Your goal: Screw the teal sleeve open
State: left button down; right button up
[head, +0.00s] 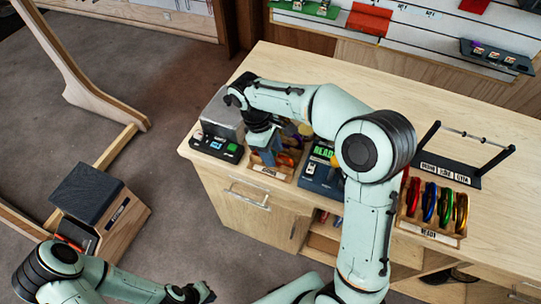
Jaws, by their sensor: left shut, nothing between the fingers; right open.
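I cannot make out a teal sleeve in the head view. A wooden tray (270,172) near the counter's front edge holds orange and other small pieces, partly hidden by my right arm. My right gripper (266,157) points down at this tray from above. It is open; whether anything lies between its fingers is hard to see. My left gripper (198,293) is low at the bottom of the view, in front of the counter and away from the gear. It is shut and empty.
A wooden rack (428,236) holds red, blue, green and yellow carabiners. A dark device (318,177) with a green "READY" display stands right of the tray. A black stand (460,178) with a bar is behind the rack. A small black box (217,147) sits at left. The counter's right side is clear.

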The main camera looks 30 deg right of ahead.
aim_at(273, 153)
pick_arm(q)
jog(key=shift+s+f, duration=0.15)
pick_arm(e)
jog(key=shift+s+a, duration=0.25)
jog(key=shift+a, duration=0.05)
jog(key=shift+f, duration=0.15)
pick_arm(q)
jog(key=shift+s+f+b, duration=0.6)
jog(key=shift+f, duration=0.05)
pick_arm(e)
jog(key=shift+f, duration=1.3)
jog(key=shift+w+d+r+p, duration=0.15)
jog(key=shift+w+d+p, duration=0.2)
jog(key=shift+d+p, duration=0.05)
pick_arm(q)
jog(key=shift+w+r, duration=0.5)
jog(key=shift+w, duration=0.05)
pick_arm(e)
jog(key=shift+w+d, duration=0.15)
jog(key=shift+w, duration=0.05)
